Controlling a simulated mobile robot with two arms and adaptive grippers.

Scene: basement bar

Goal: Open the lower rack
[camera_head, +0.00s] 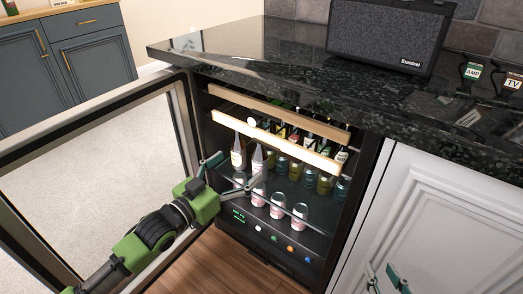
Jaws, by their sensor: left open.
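The drinks cooler (216,132) stands open under the counter, its glass-panelled door (187,122) swung out to the left. Inside, the lower rack's light wooden front (270,138) spans the cooler and sits a little forward of the upper rack's wooden front (300,112). Bottles (238,152) show around the lower rack. My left gripper (238,170) is open in front of the cooler, below the left part of the lower rack front, with its fingers spread. I cannot tell whether it touches any bottle. Only the fingertips of my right gripper (384,278) show at the bottom right, before a white cabinet.
Cans (300,214) and bottles fill the cooler's bottom. The black stone counter (230,62) overhangs the cooler and carries a speaker (385,35). The white cabinet door (440,200) stands close on the right. The open door bounds the left side.

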